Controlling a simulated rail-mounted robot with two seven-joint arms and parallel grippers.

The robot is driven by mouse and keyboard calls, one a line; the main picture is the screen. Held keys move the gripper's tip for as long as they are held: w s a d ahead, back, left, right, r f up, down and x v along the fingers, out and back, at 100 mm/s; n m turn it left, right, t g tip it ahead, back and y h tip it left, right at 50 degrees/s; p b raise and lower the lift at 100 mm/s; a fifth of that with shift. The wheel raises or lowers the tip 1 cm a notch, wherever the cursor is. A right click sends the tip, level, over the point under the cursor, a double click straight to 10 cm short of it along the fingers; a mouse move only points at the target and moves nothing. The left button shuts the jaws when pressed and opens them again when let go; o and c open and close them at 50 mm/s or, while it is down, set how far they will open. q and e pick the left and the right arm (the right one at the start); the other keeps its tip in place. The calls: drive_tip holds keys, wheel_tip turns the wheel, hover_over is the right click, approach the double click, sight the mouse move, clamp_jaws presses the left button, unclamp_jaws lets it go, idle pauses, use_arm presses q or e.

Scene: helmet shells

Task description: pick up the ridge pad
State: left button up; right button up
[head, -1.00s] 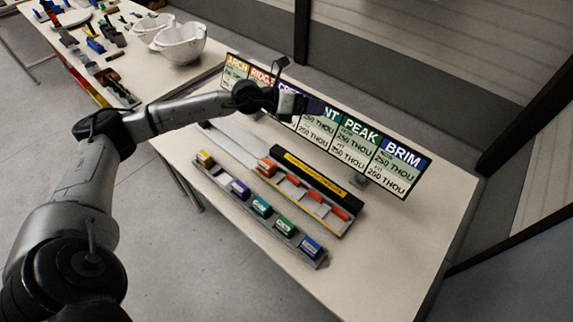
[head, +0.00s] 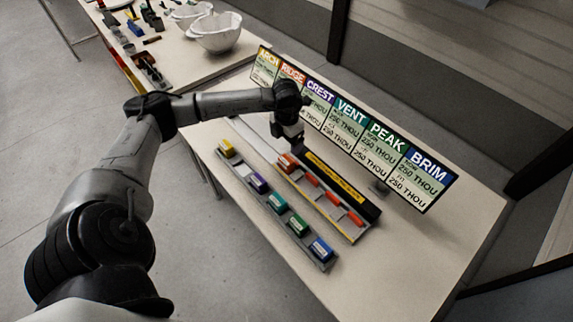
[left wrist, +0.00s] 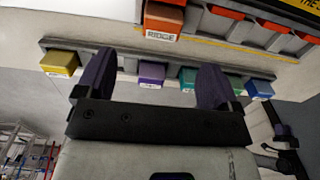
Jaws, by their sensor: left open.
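The ridge pad (head: 286,162) is an orange block at the left end of the row of orange pieces in the yellow-edged tray. In the left wrist view the ridge pad (left wrist: 163,20) shows its RIDGE label at the top, beyond the fingers. My left gripper (head: 290,143) hangs just behind and above the pad in the head view. In the left wrist view the left gripper (left wrist: 154,80) has its two dark fingers spread with nothing held between them. My right gripper is not in view.
A narrow rack (head: 263,200) in front holds yellow, purple, teal, green and blue blocks. A sign board (head: 350,125) with ARCH to BRIM panels stands behind the tray (head: 346,234). White helmet shells (head: 219,34) stand on another table. The table's right part is clear.

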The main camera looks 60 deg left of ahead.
sight(286, 160)
use_arm(q)
wheel_tip(286, 160, down, 5)
drive_tip(key=shift+f, duration=0.15)
drive_tip(key=shift+s+d+f+b, duration=0.1)
drive_tip(key=shift+f+b, duration=0.2)
drive_tip(key=shift+f, duration=1.05)
drive_tip(key=shift+s+d+f+b, duration=0.1)
drive_tip(key=shift+f+b, duration=0.15)
drive_tip(key=shift+f, duration=1.1)
drive_tip(key=shift+c, duration=0.5)
drive_tip(key=c, duration=0.9)
